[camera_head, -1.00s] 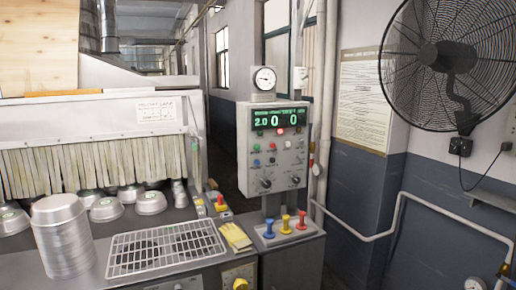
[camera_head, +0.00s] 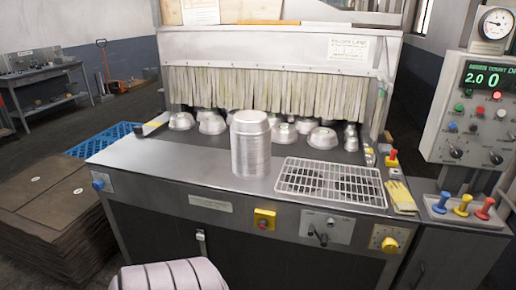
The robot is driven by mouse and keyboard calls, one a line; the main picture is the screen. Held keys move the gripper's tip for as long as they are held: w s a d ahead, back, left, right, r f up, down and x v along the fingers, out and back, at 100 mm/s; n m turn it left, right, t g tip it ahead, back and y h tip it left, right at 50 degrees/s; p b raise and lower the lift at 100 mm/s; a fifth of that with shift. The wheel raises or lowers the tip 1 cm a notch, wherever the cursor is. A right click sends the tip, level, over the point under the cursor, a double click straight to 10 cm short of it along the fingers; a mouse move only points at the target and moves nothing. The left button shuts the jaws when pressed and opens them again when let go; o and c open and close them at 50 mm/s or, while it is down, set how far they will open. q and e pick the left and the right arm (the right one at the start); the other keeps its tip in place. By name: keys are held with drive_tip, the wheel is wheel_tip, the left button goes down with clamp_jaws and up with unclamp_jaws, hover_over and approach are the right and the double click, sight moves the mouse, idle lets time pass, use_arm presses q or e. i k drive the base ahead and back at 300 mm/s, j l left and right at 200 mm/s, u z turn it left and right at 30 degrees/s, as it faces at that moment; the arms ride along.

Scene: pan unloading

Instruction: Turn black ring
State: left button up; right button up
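I cannot single out a black ring for certain. Two black knobs (camera_head: 475,155) sit low on the grey control box (camera_head: 462,110) at the right edge. A black handle (camera_head: 318,236) sits on a light plate on the front of the machine, right of the yellow-framed button. A yellow knob (camera_head: 389,245) is on another plate to its right. A round dial gauge (camera_head: 495,22) stands on top of the control box. Neither of my grippers shows in the head view.
A stack of metal pans (camera_head: 250,150) and a wire rack (camera_head: 331,182) stand on the machine top (camera_head: 200,165). More pans (camera_head: 322,138) lie by the strip curtain (camera_head: 270,92). Yellow gloves (camera_head: 401,197) lie at the right. Brown stacked sheets (camera_head: 50,205) stand at left.

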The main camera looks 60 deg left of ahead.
sight(264, 224)
drive_tip(key=u, duration=1.95)
